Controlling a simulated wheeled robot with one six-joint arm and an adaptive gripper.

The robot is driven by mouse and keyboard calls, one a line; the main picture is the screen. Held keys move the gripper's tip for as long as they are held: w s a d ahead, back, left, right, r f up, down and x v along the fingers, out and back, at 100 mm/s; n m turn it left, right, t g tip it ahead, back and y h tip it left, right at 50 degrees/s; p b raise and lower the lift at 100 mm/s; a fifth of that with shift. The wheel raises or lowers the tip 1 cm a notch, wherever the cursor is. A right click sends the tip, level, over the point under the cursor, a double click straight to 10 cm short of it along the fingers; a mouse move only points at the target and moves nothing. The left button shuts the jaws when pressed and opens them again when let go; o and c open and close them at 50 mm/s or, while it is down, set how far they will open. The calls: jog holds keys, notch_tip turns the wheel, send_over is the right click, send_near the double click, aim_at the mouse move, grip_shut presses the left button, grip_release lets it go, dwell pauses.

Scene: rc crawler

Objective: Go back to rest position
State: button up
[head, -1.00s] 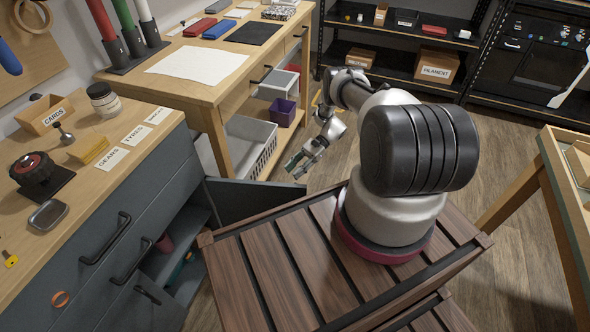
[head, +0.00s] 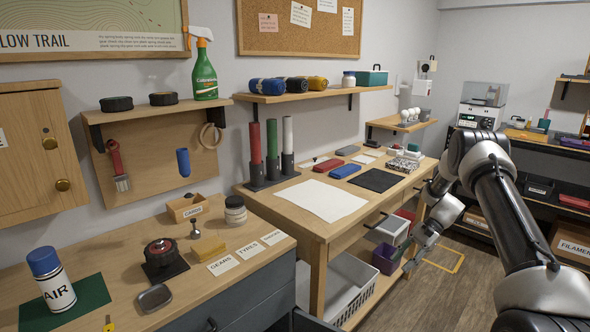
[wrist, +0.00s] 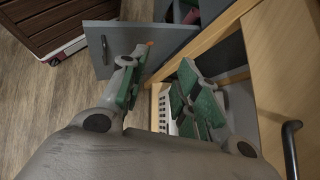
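My gripper (head: 413,256) hangs low at the right in the head view, in front of the wooden workbench (head: 322,232) and beside its lower shelf. In the wrist view my gripper (wrist: 160,88) shows two green-padded fingers spread wide apart, with nothing between them. It is open and empty. Below the fingers lie a pale slotted basket and the edge of an open grey door (wrist: 128,48).
A purple bin (head: 386,258) and a white bin (head: 391,229) sit under the bench near my gripper. A white basket (head: 350,290) stands on the lower shelf. A wooden slatted surface (wrist: 60,22) shows in the wrist view.

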jog(key=s+a+r+n+t+h, duration=0.1)
jog(key=s+r+n+h, duration=0.35)
jog(key=r, duration=1.05)
jog(key=s+r+n+t+h, duration=0.15)
jog(key=s+r, duration=0.55)
jog(key=r, duration=0.9)
jog(key=s+r+n+t+h, duration=0.1)
jog(key=s+r+n+t, duration=0.1)
jog(key=s, duration=1)
jog(key=s+d+r+n+t+h, duration=0.1)
jog(key=s+r+t, duration=0.3)
jog(key=s, duration=0.8)
jog(key=shift+r+n+h, duration=0.3)
jog(key=shift+n+h, duration=0.3)
jog(key=shift+n, duration=0.2)
jog(key=shift+a, duration=0.1)
